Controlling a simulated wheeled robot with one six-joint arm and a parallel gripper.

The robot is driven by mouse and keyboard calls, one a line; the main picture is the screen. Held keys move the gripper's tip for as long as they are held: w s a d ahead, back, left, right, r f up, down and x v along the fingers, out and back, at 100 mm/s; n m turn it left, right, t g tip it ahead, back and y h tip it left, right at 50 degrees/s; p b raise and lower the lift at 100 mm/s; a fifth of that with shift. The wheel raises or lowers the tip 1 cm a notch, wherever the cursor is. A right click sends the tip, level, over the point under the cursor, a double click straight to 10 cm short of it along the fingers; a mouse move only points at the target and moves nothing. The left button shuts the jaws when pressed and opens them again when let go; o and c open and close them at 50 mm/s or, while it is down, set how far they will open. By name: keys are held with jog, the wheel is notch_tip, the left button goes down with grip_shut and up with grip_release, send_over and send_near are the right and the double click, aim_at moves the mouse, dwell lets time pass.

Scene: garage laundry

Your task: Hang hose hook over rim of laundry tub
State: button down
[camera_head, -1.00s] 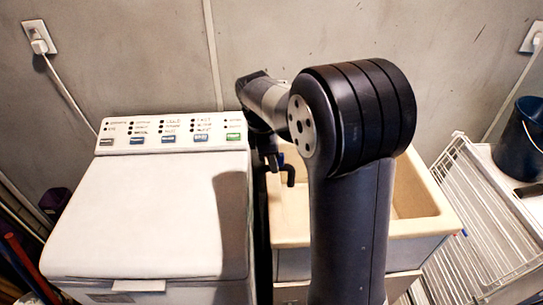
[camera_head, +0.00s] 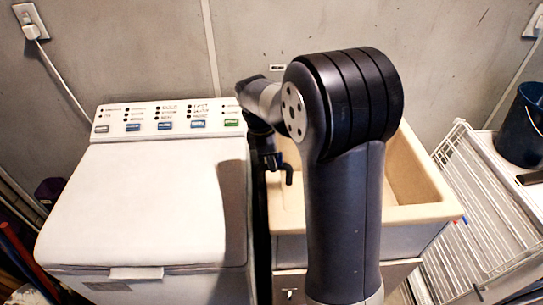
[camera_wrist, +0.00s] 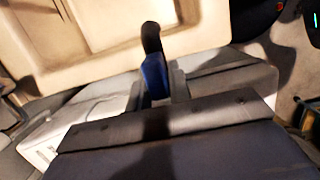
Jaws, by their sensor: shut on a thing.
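The cream laundry tub (camera_head: 425,213) stands right of the washer, partly hidden behind my arm. The hose hook shows as a dark curved end (camera_head: 288,174) at the tub's left side, its tip bent downward on the inner side of the left rim. In the wrist view the hook has a black tip (camera_wrist: 151,38) and a blue part (camera_wrist: 155,76). My gripper (camera_wrist: 158,88) is shut on the blue part, and the black tip reaches across the tub's edge (camera_wrist: 100,62). I cannot tell whether the hook touches the rim.
A white washing machine (camera_head: 150,205) stands close on the left, with a narrow dark gap before the tub. A white wire rack (camera_head: 480,215) and a dark bucket (camera_head: 521,125) are on the right. The grey wall (camera_head: 300,30) is behind.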

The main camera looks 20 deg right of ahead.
jog(key=shift+f+b, duration=2.25)
jog(key=shift+f, duration=2.35)
jog(key=c, duration=1.2)
grip_release()
jog(key=r, duration=0.3)
jog(key=a+r, duration=0.1)
jog(key=r, duration=0.3)
jog(key=a+r, duration=0.1)
jog(key=r, duration=0.2)
jog(key=shift+w+r, duration=0.25)
jog(key=shift+r, duration=0.1)
